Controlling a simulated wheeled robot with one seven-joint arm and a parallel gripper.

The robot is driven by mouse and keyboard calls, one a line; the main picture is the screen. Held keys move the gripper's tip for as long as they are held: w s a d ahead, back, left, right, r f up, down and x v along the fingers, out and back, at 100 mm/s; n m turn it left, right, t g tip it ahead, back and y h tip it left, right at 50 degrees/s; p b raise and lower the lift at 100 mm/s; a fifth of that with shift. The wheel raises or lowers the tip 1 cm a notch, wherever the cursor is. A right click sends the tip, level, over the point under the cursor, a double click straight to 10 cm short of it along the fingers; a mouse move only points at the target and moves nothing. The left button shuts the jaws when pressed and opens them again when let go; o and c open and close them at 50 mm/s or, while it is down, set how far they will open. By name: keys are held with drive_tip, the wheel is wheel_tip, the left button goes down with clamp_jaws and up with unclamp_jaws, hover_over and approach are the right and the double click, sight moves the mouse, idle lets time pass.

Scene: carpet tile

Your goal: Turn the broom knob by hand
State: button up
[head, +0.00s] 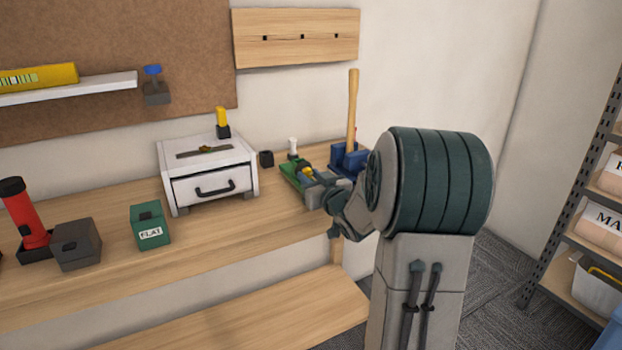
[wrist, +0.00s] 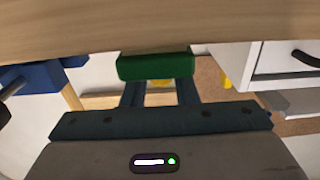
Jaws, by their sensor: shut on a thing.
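A green fixture (head: 295,180) sits on the wooden bench, with a small yellow part (head: 308,170) at its near right side. My gripper (head: 315,179) reaches in from the right, at that yellow part. In the wrist view my gripper (wrist: 159,92) has its two fingers on either side of the yellow part (wrist: 158,83), against the green fixture (wrist: 155,66), and is shut on it. A blue block holder (head: 350,158) with an upright wooden handle (head: 352,108) stands just behind; it also shows in the wrist view (wrist: 42,75). Which part is the broom knob is not clear.
A white drawer box (head: 208,172) stands to the left on the bench (head: 215,245). Farther left are a green FLAT box (head: 150,228), a grey box (head: 76,243) and a red flashlight (head: 24,214). Shelving stands right.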

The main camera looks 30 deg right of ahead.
drive_tip(key=n+b, duration=0.2)
drive_tip(key=b, duration=0.1)
drive_tip(key=shift+f, duration=0.25)
drive_tip(key=shift+r+n+b, duration=0.25)
drive_tip(key=shift+n+b, duration=0.8)
drive_tip(key=shift+n, duration=0.35)
drive_tip(key=o, duration=1)
drive_tip(key=shift+s, duration=0.1)
drive_tip(key=s+p, duration=0.2)
drive_tip(key=s, duration=1.1)
drive_tip(key=shift+s+d, duration=0.25)
drive_tip(key=shift+s, duration=0.05)
